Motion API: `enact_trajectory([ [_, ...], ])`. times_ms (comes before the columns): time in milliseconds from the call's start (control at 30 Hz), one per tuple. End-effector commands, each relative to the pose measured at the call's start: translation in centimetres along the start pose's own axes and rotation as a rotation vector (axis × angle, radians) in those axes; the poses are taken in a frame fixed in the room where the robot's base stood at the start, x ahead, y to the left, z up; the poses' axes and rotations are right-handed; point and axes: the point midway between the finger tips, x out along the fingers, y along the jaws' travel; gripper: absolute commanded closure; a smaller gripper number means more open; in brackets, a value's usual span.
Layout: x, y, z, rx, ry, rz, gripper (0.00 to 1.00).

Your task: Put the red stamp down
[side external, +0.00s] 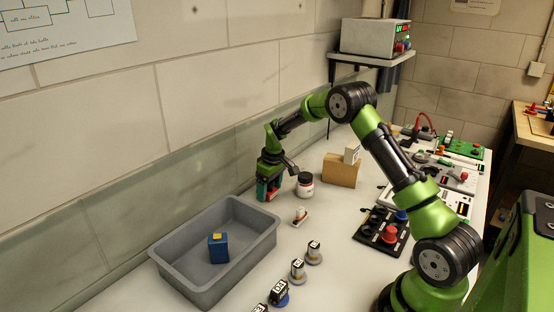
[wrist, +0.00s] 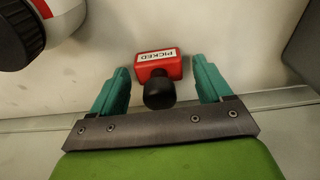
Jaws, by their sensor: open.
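The red stamp (wrist: 160,66) shows in the wrist view with a white label reading PICKED and a round black knob (wrist: 159,92). It stands on the pale bench top, its knob toward the palm of my gripper. My gripper (wrist: 161,82) is open, with a teal finger on each side of the stamp and a visible gap on both sides. In the side external view my gripper (side external: 268,190) is low over the bench near the back wall, behind the grey bin; the stamp is mostly hidden there by the fingers.
A jar with a dark lid (side external: 305,185) stands close on the right of my gripper. A grey bin (side external: 168,262) holds a blue block (side external: 218,248). A small stamp-like piece (side external: 300,215) and several knobbed stamps (side external: 314,252) stand in front. A cardboard box (side external: 340,171) is farther right.

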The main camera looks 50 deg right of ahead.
Motion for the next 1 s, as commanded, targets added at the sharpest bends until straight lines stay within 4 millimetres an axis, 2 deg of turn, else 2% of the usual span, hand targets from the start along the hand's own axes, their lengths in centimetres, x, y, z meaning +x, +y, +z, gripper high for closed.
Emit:
enact_trajectory([
  [167, -2.0, 0.1, -0.1, -0.001, 0.004, 0.002, 0.22],
  [500, -9.2, 0.0, -0.1, 0.0, 0.004, 0.002, 0.22],
  [600, -10.7, 0.0, -0.1, -0.001, 0.004, 0.002, 0.22],
  [767, -12.2, -0.1, 0.0, 0.0, 0.003, 0.001, 0.22],
  [867, -13.8, -1.1, 0.2, 0.009, 0.022, 0.0, 0.22],
  [1000, -18.2, -4.7, 1.7, 0.052, 0.091, -0.007, 0.22],
])
